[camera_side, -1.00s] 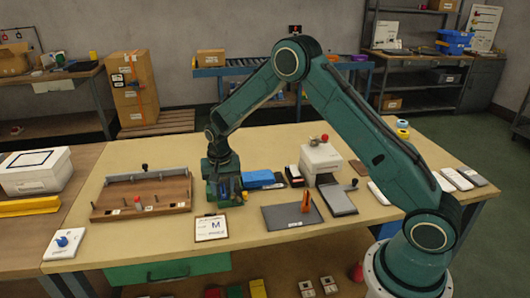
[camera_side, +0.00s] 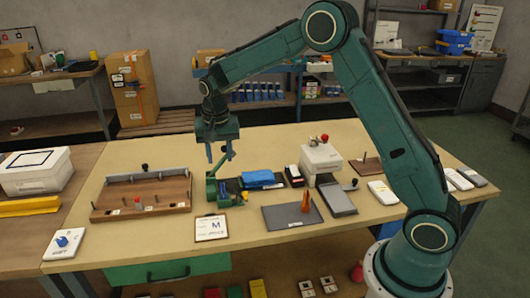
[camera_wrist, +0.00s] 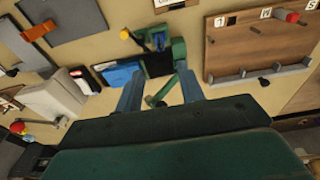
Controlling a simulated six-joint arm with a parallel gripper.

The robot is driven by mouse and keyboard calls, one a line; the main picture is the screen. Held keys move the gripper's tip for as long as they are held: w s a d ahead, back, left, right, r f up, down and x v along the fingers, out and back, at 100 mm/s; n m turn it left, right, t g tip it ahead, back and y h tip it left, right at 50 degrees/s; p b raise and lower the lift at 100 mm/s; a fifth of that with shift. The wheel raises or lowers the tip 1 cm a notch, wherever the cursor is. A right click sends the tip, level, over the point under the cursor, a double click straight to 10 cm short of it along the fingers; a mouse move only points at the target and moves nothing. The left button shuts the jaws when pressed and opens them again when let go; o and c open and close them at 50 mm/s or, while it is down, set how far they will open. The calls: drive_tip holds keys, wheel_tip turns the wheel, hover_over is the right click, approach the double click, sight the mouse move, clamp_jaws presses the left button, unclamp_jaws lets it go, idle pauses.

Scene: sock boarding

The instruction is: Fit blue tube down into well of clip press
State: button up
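The green clip press (camera_side: 212,189) stands on the bench right of the wooden board, with its arm slanting up toward my gripper. In the wrist view the clip press (camera_wrist: 179,52) is beyond my fingers. A small blue piece, likely the blue tube (camera_wrist: 158,39), shows at the press body; how deep it sits in the well I cannot tell. My gripper (camera_side: 219,152) is above the press with its fingers apart. In the wrist view my gripper (camera_wrist: 160,88) has two blue fingers spread, with the press arm's end seen between them and nothing held.
A wooden board (camera_side: 160,197) with a grey rail and pegs is left of the press. A blue box (camera_side: 262,179) lies close on its right. A card marked M (camera_side: 211,228) lies in front. A grey mat (camera_side: 285,217) and a white machine (camera_side: 320,160) stand farther right.

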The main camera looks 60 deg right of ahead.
drive_tip(key=shift+r, duration=0.35)
drive_tip(key=shift+s, duration=0.1)
idle(0.3)
drive_tip(key=s+a+r+n+t, duration=0.2)
drive_tip(key=s+r+n, duration=0.2)
drive_tip(key=s+r, duration=1.1)
drive_tip(key=s+a+n+t, duration=0.1)
drive_tip(key=s+n, duration=0.1)
drive_tip(key=s, duration=0.7)
drive_tip(key=s+a+f+n+t+y, duration=0.1)
drive_tip(key=s+n, duration=0.2)
drive_tip(key=s, duration=0.7)
drive_tip(key=shift+f+t, duration=0.25)
drive_tip(key=shift+t, duration=0.05)
